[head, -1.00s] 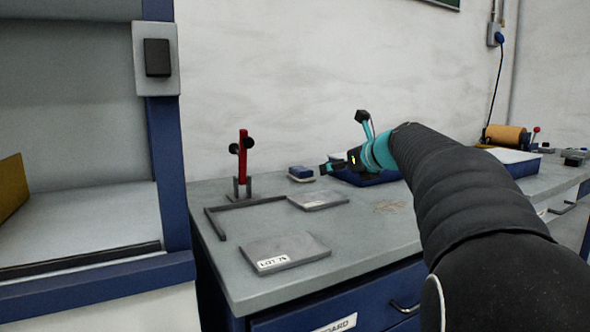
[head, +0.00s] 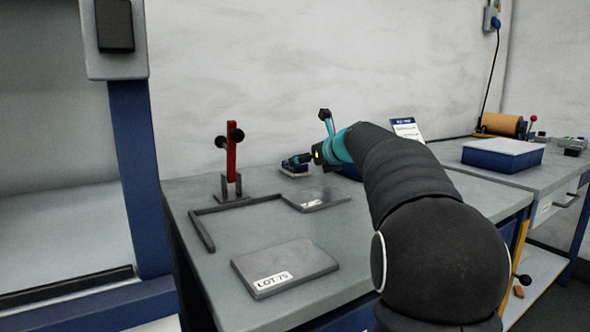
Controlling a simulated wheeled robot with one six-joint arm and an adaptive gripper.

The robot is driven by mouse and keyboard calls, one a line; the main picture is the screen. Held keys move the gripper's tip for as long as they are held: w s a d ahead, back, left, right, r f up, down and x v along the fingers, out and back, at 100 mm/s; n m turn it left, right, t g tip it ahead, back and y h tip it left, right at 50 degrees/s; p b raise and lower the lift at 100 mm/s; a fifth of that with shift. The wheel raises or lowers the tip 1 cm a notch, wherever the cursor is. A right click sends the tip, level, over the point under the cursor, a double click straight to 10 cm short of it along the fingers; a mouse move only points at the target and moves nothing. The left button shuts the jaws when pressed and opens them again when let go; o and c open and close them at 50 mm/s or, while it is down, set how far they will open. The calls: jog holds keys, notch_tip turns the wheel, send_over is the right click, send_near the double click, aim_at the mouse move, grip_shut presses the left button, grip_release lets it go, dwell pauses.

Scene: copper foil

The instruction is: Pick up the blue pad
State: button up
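The blue pad (head: 291,168) sits on a small light base at the back of the grey bench (head: 225,280), near the wall. My gripper (head: 291,161) reaches in from the right, and its tip overlaps the pad in this view. The fingers are tiny and dark here. I cannot tell whether they touch the pad or whether they are open or shut. Part of the pad is hidden behind the gripper.
A red post on a grey stand (head: 231,160) is left of the pad. Two grey plates, one marked LOT 75 (head: 285,267), and an angled grey bar (head: 203,232) lie in front.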

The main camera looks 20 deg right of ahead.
aim_at(302, 165)
jog(key=x, duration=0.4)
jog(key=shift+s+d+f, duration=0.1)
jog(key=shift+d+f, duration=0.05)
jog(key=shift+f, duration=0.2)
jog(key=shift+w+f, duration=0.25)
jog(key=shift+w, duration=0.4)
jog(key=shift+c, duration=0.2)
jog(key=c, duration=1.2)
